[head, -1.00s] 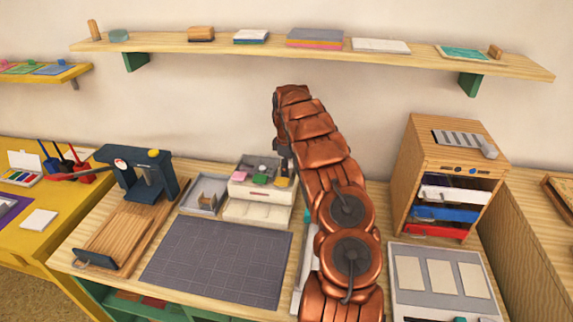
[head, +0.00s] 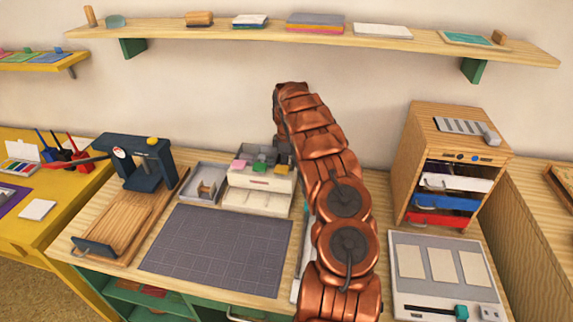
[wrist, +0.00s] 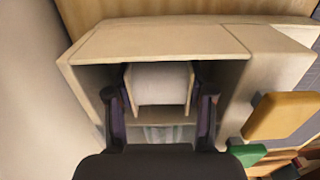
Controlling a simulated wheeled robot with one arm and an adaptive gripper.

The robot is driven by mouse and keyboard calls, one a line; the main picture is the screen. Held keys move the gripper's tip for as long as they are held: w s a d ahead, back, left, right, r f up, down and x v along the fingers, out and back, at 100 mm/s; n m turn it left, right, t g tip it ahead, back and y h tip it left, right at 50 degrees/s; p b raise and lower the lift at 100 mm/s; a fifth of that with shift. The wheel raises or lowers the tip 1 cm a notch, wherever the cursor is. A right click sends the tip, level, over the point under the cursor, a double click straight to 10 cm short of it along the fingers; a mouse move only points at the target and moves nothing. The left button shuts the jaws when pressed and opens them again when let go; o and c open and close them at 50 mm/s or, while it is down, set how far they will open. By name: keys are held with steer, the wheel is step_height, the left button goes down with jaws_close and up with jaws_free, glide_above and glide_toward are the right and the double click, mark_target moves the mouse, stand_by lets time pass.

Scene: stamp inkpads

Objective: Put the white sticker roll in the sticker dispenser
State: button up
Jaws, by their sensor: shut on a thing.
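In the wrist view my gripper (wrist: 160,88) has its two dark fingers on either side of a white, rounded block that looks like the white sticker roll (wrist: 160,80). The roll sits within the open compartment of a pale beige box, which appears to be the sticker dispenser (wrist: 165,42). I cannot tell whether the roll touches the compartment's floor. In the head view the pale box (head: 258,202) stands behind the grey mat, with my gripper (head: 270,153) partly visible over its back. The roll is not visible there.
A yellow stamp (wrist: 281,114) and a green one (wrist: 247,153) are close to the right finger. A small grey tray (head: 204,183) and a dark blue press (head: 140,165) stand left of the box. The grey mat (head: 215,250) is bare. A wooden drawer cabinet (head: 455,135) stands to the right.

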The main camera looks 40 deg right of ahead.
steer(key=o, duration=1.2)
steer(key=shift+o, duration=0.2)
steer(key=shift+r, duration=4.5)
